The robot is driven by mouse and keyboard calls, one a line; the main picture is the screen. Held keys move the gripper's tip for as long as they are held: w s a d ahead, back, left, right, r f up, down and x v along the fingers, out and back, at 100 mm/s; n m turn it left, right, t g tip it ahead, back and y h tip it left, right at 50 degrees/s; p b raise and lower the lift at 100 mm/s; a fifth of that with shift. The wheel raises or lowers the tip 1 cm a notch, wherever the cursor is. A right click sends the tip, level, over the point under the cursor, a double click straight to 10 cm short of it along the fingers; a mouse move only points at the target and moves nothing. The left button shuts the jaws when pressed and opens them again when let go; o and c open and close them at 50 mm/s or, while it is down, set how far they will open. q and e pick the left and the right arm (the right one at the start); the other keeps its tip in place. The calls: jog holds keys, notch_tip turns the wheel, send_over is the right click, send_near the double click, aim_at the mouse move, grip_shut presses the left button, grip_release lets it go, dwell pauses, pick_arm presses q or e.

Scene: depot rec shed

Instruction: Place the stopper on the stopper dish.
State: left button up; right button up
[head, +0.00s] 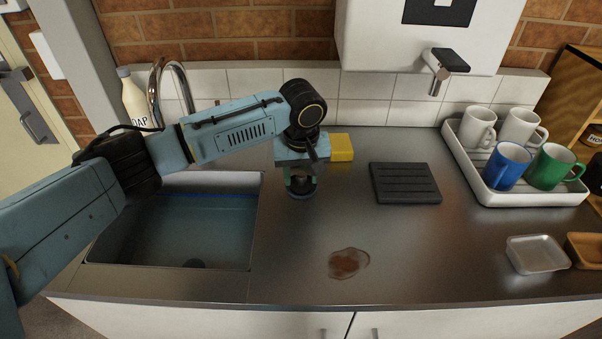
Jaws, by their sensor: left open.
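My left gripper (301,183) points down over the counter between the sink and the black ribbed mat. Its fingers are open around a small dark round object (301,195), which looks like the stopper and rests on the counter. The gripper partly hides it. A small grey metal dish (538,254) stands at the right front of the counter, beside a brown dish (586,249) cut off by the picture edge. I cannot tell for sure which is the stopper dish. My right gripper is not in view.
The sink (190,225) holds water, left of the gripper. A yellow sponge (341,148) lies just behind the gripper, and the black ribbed mat (405,183) to its right. A reddish-brown spill (348,263) lies in front. A white tray (529,197) holds several mugs.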

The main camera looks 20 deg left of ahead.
aim_at(302, 178)
pick_arm(q)
jog(key=shift+r, duration=0.25)
notch_tip(302, 178, up, 12)
jog(key=s+p, duration=0.1)
jog(key=shift+s+d+f+p, duration=0.2)
jog(key=shift+d+p, duration=0.05)
jog(key=shift+p, duration=0.15)
